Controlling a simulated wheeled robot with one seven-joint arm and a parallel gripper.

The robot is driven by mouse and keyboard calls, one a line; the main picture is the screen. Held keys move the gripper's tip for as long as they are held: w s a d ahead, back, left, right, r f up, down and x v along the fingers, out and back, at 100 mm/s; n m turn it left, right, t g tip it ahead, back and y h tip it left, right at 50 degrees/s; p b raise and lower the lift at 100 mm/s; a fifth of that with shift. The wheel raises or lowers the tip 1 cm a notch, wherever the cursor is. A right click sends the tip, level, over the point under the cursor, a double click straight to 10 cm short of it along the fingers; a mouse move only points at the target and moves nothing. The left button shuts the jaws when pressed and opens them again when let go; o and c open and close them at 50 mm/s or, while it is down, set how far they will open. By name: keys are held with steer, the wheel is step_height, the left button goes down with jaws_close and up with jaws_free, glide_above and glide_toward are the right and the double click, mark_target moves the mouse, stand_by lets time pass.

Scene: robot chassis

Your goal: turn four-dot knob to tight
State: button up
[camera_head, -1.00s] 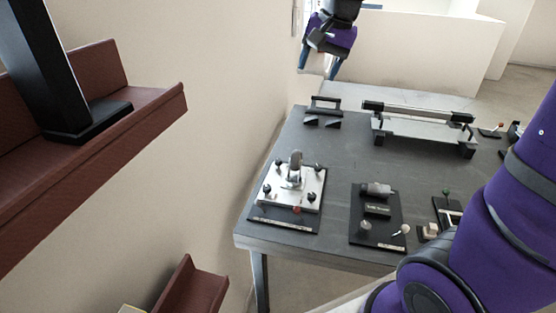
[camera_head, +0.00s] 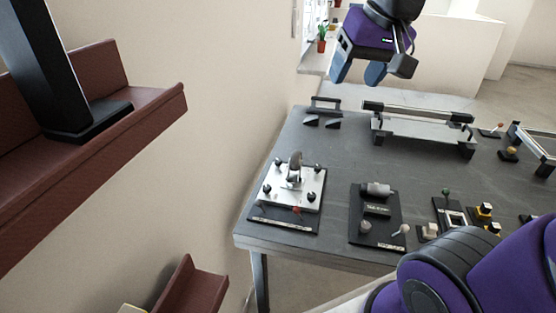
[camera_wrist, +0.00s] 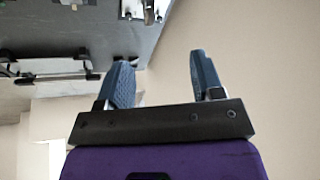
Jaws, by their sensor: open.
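My gripper (camera_head: 358,73) is open and empty, high above the far end of the grey table, with its blue fingers pointing down. In the wrist view its two fingers (camera_wrist: 160,70) are apart with nothing between them. A silver plate (camera_head: 285,190) on a black base lies at the table's near left, well away from my gripper. Black knobs stand near its corners, among them one at the front right (camera_head: 311,197), and a grey upright part (camera_head: 295,168) stands in the middle. Dot marks are too small to read, so I cannot tell which knob has four dots.
A black board (camera_head: 376,222) with a grey cylinder and small parts lies right of the plate. A rail frame (camera_head: 418,125) and a black handle (camera_head: 324,110) stand farther back. The table (camera_head: 340,160) has bare room between them. A brown shelf (camera_head: 150,110) is at left.

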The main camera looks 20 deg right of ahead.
steer(key=w, duration=0.2)
steer(key=m+g+h, duration=0.1)
steer(key=m+g, duration=0.3)
steer(key=m, duration=0.2)
glide_above(278, 160)
step_height(278, 160, down, 37)
step_height(278, 160, down, 11)
steer(key=shift+f, duration=0.1)
steer(key=c, duration=0.9)
steer(key=shift+c, duration=0.2)
